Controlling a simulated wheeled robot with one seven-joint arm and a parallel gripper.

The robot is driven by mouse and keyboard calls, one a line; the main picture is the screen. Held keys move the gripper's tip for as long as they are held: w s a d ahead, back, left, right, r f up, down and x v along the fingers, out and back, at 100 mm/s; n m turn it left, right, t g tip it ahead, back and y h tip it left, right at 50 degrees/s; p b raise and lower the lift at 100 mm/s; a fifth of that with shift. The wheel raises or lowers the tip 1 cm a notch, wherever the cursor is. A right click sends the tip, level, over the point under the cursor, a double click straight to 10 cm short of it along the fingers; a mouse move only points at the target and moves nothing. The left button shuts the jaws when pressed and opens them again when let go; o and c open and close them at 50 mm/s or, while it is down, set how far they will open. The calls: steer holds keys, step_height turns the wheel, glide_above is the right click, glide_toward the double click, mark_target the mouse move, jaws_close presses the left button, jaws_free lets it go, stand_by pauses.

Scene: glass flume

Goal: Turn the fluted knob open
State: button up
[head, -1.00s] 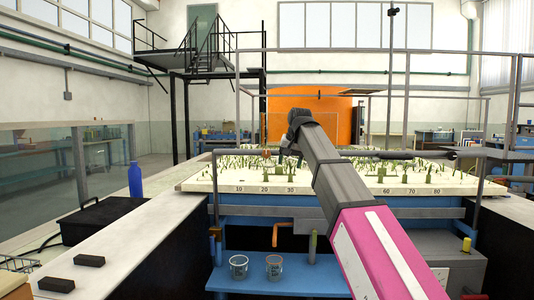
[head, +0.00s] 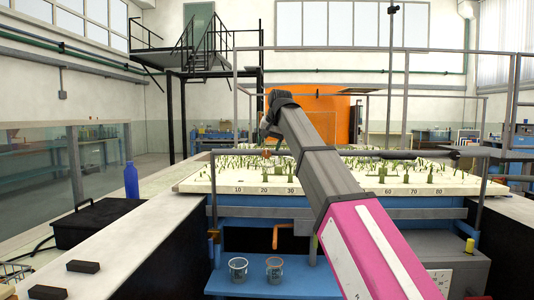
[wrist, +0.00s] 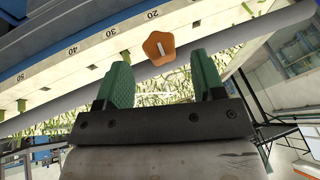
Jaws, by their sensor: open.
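The fluted knob (wrist: 159,47) is orange-brown with a lobed outline and a pale mark on its face. In the wrist view it sits on a grey rail, just beyond the fingertips and roughly centred between them. A small orange spot that may be the same knob shows in the head view (head: 267,153), just below my gripper. My gripper (wrist: 163,78) is open, with a green pad on each finger and nothing between them. It appears apart from the knob. In the head view the fingers are small and their details cannot be made out.
The white bed (head: 225,185) with a number scale and green plants lies around the knob. Metal rails frame it. Two glass beakers (head: 238,269) stand on a blue shelf (head: 222,287) below. A blue bottle (head: 131,182) and a black case (head: 95,222) are at the left.

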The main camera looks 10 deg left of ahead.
mark_target(267, 151)
steer(key=shift+x, duration=1.95)
steer(key=c, duration=0.9)
steer(key=shift+c, duration=0.2)
